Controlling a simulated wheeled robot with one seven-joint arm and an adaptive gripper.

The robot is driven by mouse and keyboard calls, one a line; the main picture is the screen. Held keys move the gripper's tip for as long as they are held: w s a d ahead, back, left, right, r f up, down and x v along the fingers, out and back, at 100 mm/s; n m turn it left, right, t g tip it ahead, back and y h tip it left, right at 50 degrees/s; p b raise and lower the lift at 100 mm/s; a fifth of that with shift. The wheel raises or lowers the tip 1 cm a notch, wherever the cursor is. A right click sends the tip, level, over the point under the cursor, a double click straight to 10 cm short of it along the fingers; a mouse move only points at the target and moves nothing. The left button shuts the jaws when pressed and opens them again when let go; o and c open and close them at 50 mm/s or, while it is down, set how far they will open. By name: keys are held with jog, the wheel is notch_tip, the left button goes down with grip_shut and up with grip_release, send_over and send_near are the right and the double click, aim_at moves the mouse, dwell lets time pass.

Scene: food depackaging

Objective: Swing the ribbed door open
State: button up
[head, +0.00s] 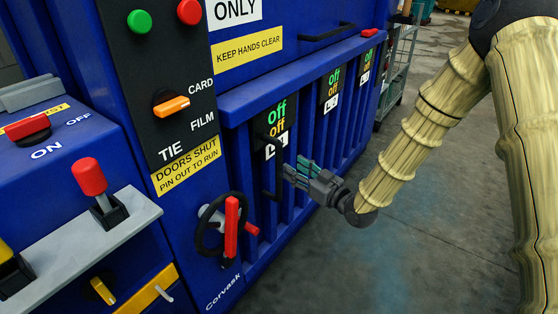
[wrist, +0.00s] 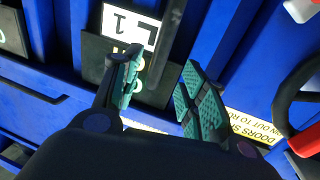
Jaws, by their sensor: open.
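The blue ribbed door (head: 302,135) fills the lower front of the blue machine, with vertical ribs, and looks shut. A dark upright bar handle (head: 279,178) stands off its left part, below a black display reading "Off". My gripper (head: 298,172) is open just right of this handle, with teal-padded fingers pointing at it. In the wrist view my gripper (wrist: 160,88) has its two fingers spread, and a dark bar (wrist: 170,38) runs down between them. I cannot tell whether either finger touches it.
Left of the door is a black handwheel (head: 206,234) with a red lever (head: 231,226). A control panel with a red-handled lever (head: 90,178) is at far left. A wire cart (head: 397,70) stands behind the machine's far end. The grey floor (head: 420,240) on the right is clear.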

aim_at(281, 160)
jog(key=x, duration=0.8)
grip_shut()
